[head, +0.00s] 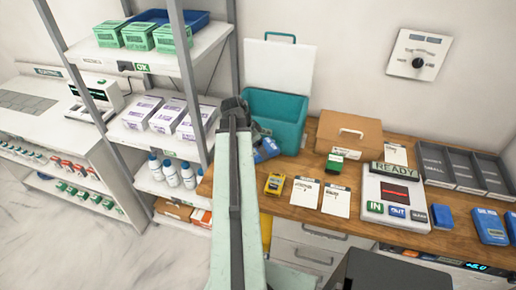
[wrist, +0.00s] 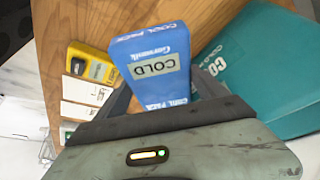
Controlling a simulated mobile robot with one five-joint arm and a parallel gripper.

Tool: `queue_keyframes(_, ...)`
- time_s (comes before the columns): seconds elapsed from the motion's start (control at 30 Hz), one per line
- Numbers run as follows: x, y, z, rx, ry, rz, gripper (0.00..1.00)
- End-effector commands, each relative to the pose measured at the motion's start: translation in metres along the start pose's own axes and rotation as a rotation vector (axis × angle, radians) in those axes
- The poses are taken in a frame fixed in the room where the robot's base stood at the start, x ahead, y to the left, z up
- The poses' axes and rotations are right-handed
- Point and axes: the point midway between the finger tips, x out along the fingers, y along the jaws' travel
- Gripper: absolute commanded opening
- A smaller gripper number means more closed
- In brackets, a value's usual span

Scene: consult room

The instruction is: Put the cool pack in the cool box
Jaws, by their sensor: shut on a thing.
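The cool pack (wrist: 152,58) is a blue block with a grey "COLD" label. My gripper (wrist: 163,92) is shut on it, one finger on each side. In the head view, blue shows at the cool pack (head: 267,149), beside the front left of the cool box, partly hidden by my arm. The cool box (head: 277,115) is a teal tub on the wooden table, with its white lid raised behind it. In the wrist view the teal cool box (wrist: 262,72) is right of the pack. The pack appears outside the box; its height above the table is unclear.
A cardboard box (head: 348,132) stands right of the cool box. A yellow device (head: 274,184) and paper cards (head: 305,192) lie in front. A "READY" device (head: 393,192) and other blue packs (head: 490,227) are farther right. A shelf rack (head: 191,75) stands close on the left.

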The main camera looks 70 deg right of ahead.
Motion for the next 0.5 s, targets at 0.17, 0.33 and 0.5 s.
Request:
queue_keyframes(0.17,-0.037,0.000,-0.016,0.000,0.000,0.000,0.12)
queue_keyframes(0.33,-0.064,0.000,-0.027,0.000,0.000,0.000,0.12)
queue_keyframes(0.5,-0.091,0.000,-0.038,0.000,0.000,0.000,0.12)
